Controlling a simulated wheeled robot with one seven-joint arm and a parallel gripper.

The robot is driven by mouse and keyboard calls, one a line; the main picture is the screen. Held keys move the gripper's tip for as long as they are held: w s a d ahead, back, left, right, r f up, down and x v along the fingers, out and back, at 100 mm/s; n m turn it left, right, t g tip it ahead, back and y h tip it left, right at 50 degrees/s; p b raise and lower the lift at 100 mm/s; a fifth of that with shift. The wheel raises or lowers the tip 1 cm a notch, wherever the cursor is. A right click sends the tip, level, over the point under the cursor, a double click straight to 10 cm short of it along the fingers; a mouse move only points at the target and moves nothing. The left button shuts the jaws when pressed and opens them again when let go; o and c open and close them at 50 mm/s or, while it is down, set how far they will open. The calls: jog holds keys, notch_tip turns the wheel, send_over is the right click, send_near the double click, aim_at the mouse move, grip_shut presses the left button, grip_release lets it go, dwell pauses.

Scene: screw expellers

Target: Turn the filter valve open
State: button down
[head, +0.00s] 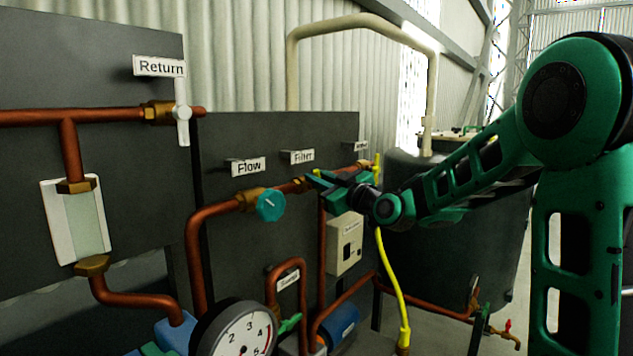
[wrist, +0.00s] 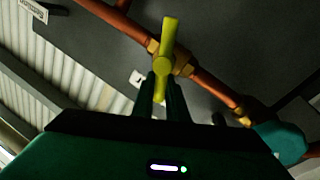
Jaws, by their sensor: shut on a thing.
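The filter valve has a yellow-green lever handle (wrist: 169,38) on a brass body set in a copper pipe. In the wrist view the handle lies across the pipe's line, at a steep angle to it. My gripper (wrist: 162,85) has its two dark fingers on either side of the handle's lower end and is shut on it. In the head view my gripper (head: 318,181) reaches in from the right, just below the "Filter" label (head: 302,156). It hides most of the valve there.
The teal round Flow valve (head: 270,205) is close on the left. A second yellow handle (head: 376,166) stands right of my gripper. A pressure gauge (head: 240,332), copper pipes and a yellow hose (head: 393,275) are below. A dark tank (head: 460,240) stands behind my arm.

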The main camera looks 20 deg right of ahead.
jog(key=shift+f, duration=0.1)
jog(key=c, duration=1.7)
grip_release()
jog(key=shift+c, duration=0.2)
jog(key=shift+s, duration=0.1)
jog(key=v, duration=1)
jog(key=shift+s+d, duration=0.2)
jog(key=shift+d, duration=0.1)
jog(key=shift+o, duration=0.5)
